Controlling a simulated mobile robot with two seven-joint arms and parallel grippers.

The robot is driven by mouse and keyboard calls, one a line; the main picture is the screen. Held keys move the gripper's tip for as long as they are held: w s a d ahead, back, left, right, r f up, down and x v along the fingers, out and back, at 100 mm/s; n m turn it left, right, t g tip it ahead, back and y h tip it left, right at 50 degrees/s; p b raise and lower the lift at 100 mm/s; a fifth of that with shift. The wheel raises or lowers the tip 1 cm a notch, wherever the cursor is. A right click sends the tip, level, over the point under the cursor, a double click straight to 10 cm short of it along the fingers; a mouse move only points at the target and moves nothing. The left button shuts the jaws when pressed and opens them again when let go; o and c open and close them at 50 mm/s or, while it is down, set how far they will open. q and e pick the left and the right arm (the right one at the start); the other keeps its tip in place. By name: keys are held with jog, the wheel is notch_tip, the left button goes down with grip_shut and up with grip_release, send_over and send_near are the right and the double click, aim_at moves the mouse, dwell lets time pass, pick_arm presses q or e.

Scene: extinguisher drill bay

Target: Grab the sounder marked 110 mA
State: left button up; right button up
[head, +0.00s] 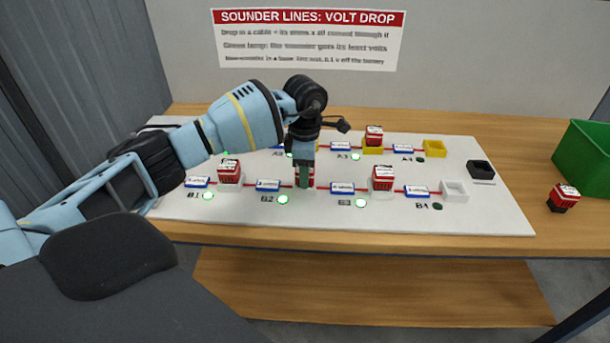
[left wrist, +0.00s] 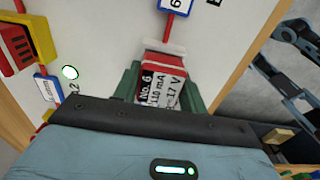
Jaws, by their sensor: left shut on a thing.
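The sounder marked 110 mA (left wrist: 165,82) is red and white, and its label also reads No. 6 and 17 V. My left gripper (head: 304,178) is shut on it, with green fingers on both sides of it in the left wrist view. In the head view only a red sliver of the sounder (head: 311,176) shows behind the fingers, in row B between the B2 and B3 cable blocks. I cannot tell whether it is still seated. My right gripper is not in view.
Other sounders stand on the white board (head: 330,215): front left (head: 229,173), front right (head: 383,178) and back (head: 374,136). A yellow holder (head: 434,148), a white holder (head: 454,190) and a black holder (head: 481,170) are empty. Another sounder (head: 564,197) is near a green bin (head: 588,160).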

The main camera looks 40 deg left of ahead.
pick_arm(q)
jog(key=shift+r, duration=0.1)
jog(key=shift+r, duration=0.55)
notch_tip(320, 180, up, 2)
jog(key=shift+r, duration=0.25)
jog(key=s+d, duration=0.3)
jog(key=s, duration=0.4)
jog(key=s+d+r, duration=0.1)
jog(key=s+d, duration=0.2)
jog(key=s, duration=0.4)
jog(key=shift+s+d, duration=0.25)
jog(key=shift+d, duration=0.1)
